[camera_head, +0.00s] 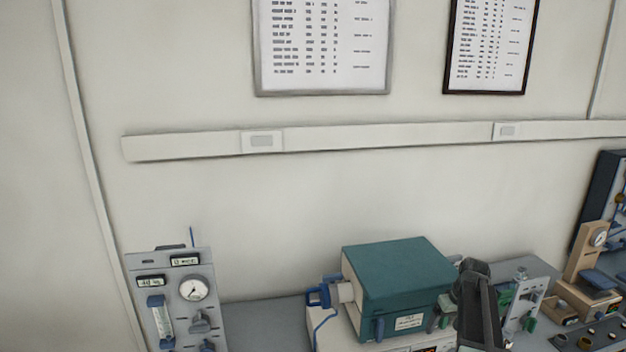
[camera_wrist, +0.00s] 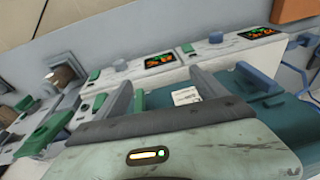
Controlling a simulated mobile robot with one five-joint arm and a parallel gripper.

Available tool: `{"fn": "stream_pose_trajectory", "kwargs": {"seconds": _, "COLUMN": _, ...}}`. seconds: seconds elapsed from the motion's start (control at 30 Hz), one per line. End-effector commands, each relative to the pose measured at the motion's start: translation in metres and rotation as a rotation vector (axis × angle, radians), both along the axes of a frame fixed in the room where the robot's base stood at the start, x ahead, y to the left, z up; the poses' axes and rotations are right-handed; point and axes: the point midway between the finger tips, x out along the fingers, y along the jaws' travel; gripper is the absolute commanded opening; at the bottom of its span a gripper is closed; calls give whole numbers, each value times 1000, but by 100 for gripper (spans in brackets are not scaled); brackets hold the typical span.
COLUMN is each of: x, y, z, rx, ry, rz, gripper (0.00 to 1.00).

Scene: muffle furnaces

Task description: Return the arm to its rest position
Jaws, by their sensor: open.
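My gripper shows in the wrist view (camera_wrist: 165,92), its two grey fingers spread apart with nothing between them. Behind and below the fingers in that view is the teal furnace body (camera_wrist: 285,125) with a small white label (camera_wrist: 186,96). In the head view my dark arm (camera_head: 478,305) rises at the lower right, in front of the right side of the teal muffle furnace (camera_head: 400,272). The gripper's fingertips cannot be made out there. I cannot tell the gap between gripper and furnace.
A grey gauge panel (camera_head: 175,300) stands at the left. A beige press-like stand (camera_head: 585,270) with a dial is at the right. A pale control panel with displays (camera_wrist: 160,61) lies beyond the fingers. The wall above the bench is clear up to the rail (camera_head: 380,136).

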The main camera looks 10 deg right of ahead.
Motion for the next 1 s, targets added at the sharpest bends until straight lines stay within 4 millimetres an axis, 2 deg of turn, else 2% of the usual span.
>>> {"fn": "stream_pose_trajectory", "kwargs": {"seconds": 0.03, "x": -10, "y": 52, "z": -10, "rx": -1, "ry": 22, "rz": 10, "gripper": 82}}
{"fn": "stream_pose_trajectory", "kwargs": {"seconds": 0.13, "x": -28, "y": 138, "z": -21, "rx": -9, "ry": 71, "rz": 2, "gripper": 82}}
{"fn": "stream_pose_trajectory", "kwargs": {"seconds": 0.2, "x": -48, "y": 195, "z": -28, "rx": -20, "ry": 103, "rz": -6, "gripper": 82}}
{"fn": "stream_pose_trajectory", "kwargs": {"seconds": 0.3, "x": -79, "y": 261, "z": -36, "rx": -44, "ry": 139, "rz": -21, "gripper": 82}}
{"fn": "stream_pose_trajectory", "kwargs": {"seconds": 0.4, "x": -106, "y": 305, "z": -42, "rx": -66, "ry": 163, "rz": -37, "gripper": 82}}
{"fn": "stream_pose_trajectory", "kwargs": {"seconds": 0.5, "x": -121, "y": 327, "z": -44, "rx": -80, "ry": 175, "rz": -48, "gripper": 82}}
{"fn": "stream_pose_trajectory", "kwargs": {"seconds": 0.6, "x": -125, "y": 333, "z": -44, "rx": -86, "ry": 179, "rz": -55, "gripper": 82}}
{"fn": "stream_pose_trajectory", "kwargs": {"seconds": 1.0, "x": -124, "y": 332, "z": -43, "rx": -85, "ry": 178, "rz": -56, "gripper": 82}}
